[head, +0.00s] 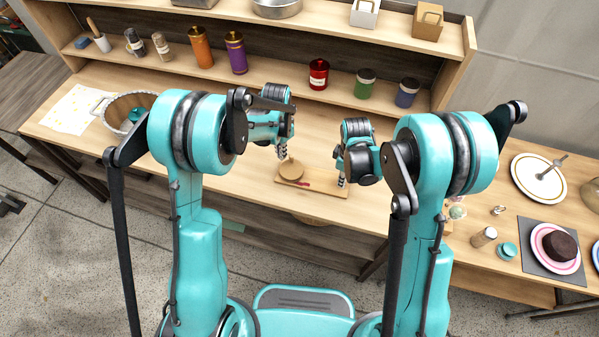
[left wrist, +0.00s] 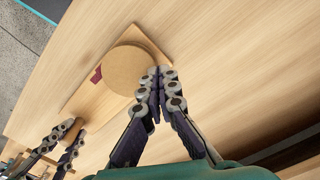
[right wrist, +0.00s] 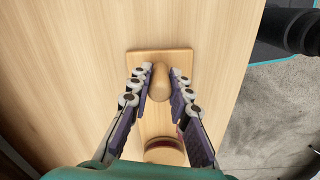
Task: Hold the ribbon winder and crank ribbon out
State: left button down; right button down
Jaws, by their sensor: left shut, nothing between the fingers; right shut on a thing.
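The ribbon winder is a flat wooden board (head: 328,188) with a round wooden disc (head: 290,171) and an upright wooden knob (right wrist: 160,82). A short red ribbon (head: 302,183) shows beside the disc, also in the left wrist view (left wrist: 97,75). My left gripper (head: 282,153) is shut and empty, its fingertips (left wrist: 161,74) at the disc's edge; I cannot tell whether they touch it. My right gripper (head: 341,182) is shut on the knob at the board's other end, with fingers on both sides of it (right wrist: 160,75). Any crank handle on the disc is not clearly visible.
A basket (head: 118,113) stands at the left of the table. Jars, among them a red one (head: 319,74), line the shelf behind. At the right are a chocolate cake (head: 560,244) on a plate and a small jar (head: 484,237). The table around the board is clear.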

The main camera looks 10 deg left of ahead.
pick_arm(q)
jog(key=shift+w+d, duration=0.45)
jog(key=shift+s+d, duration=0.1)
jog(key=shift+d, duration=0.25)
jog(key=shift+s+d, duration=0.1)
jog(key=shift+d, duration=0.55)
jog(key=shift+a, duration=0.15)
jog(key=shift+w+a+r, duration=0.1)
jog(key=shift+w+a, duration=0.1)
jog(key=shift+a, duration=0.05)
